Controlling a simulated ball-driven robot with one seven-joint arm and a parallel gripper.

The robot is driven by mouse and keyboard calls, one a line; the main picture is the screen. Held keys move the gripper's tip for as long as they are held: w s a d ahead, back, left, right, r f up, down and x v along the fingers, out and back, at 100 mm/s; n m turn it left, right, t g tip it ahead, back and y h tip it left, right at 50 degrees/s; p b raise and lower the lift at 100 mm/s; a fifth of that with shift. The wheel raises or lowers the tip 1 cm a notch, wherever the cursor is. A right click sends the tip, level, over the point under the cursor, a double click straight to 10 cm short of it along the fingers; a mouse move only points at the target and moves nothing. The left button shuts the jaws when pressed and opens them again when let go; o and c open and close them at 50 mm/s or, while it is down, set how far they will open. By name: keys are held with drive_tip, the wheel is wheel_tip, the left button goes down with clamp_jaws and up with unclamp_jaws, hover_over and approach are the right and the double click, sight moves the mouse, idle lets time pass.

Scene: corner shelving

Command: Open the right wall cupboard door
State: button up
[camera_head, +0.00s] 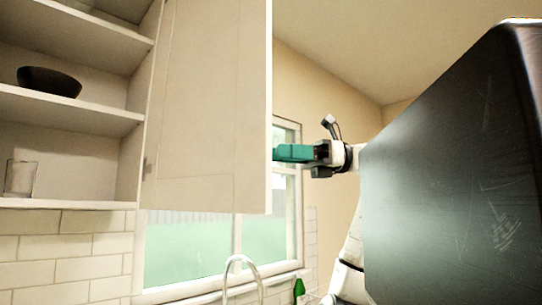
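The pale wall cupboard door (205,110) fills the upper middle of the head view and stands swung open, hinged at the right side of the open shelves. My gripper (283,153), with teal fingers, is just right of the door's free edge (269,110). The fingers point left toward that edge. I cannot tell whether they touch the door, or whether their tips run on behind it. The gap between the fingers is not visible. I see no handle on the door.
The open cupboard shelves (70,107) hold a dark bowl (49,82) and a clear glass (20,178). Below are white wall tiles (70,246), a window (190,245), a curved tap (241,262) and a green bottle (299,290). A large dark panel (455,170) blocks the right side.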

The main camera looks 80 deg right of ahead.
drive_tip(key=p+v, duration=0.1)
drive_tip(key=v, duration=0.6)
idle(0.6)
